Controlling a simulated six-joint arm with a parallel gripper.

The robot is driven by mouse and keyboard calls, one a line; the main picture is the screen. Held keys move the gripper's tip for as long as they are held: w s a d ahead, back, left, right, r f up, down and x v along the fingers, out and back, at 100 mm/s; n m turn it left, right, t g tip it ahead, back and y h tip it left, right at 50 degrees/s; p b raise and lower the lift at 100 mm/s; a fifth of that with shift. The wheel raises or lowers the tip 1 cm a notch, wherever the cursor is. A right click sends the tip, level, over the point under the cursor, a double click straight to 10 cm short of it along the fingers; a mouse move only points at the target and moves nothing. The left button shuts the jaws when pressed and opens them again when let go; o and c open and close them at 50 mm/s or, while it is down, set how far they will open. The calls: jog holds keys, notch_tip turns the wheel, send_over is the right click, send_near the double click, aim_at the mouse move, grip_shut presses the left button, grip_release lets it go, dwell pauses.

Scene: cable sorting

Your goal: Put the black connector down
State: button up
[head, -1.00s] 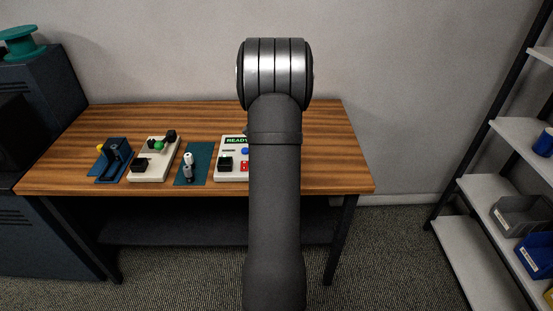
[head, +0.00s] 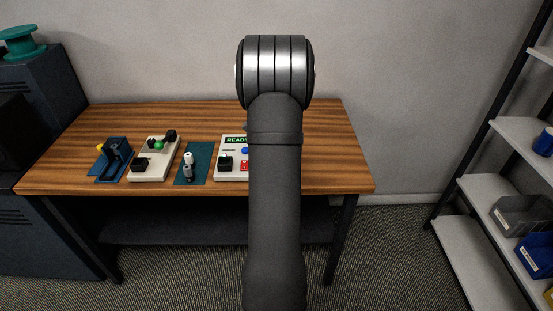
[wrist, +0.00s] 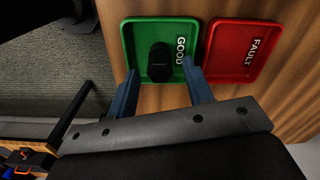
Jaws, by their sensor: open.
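The black connector (wrist: 160,62) stands in the green tray marked GOOD (wrist: 140,35), in the wrist view. My gripper (wrist: 160,68) has its two blue fingers apart, one on each side of the connector. A gap shows between the connector and each finger, so the fingers do not seem to touch it. The red tray marked FAULT (wrist: 240,45) lies just to the right of the green one. In the head view my arm hides the gripper, the connector and both trays.
The wooden table (head: 215,115) also holds a white panel reading READY (head: 222,170), a teal mat with a small white-and-grey piece (head: 188,165), a cream block (head: 155,160) and a dark blue fixture (head: 112,165). A shelf rack (head: 480,190) stands at the right.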

notch_tip(320, 180, up, 10)
jog(key=shift+r, duration=0.15)
dwell(0.4)
notch_tip(320, 180, down, 12)
jog(key=shift+r, duration=1.95)
jog(key=shift+f, duration=0.1)
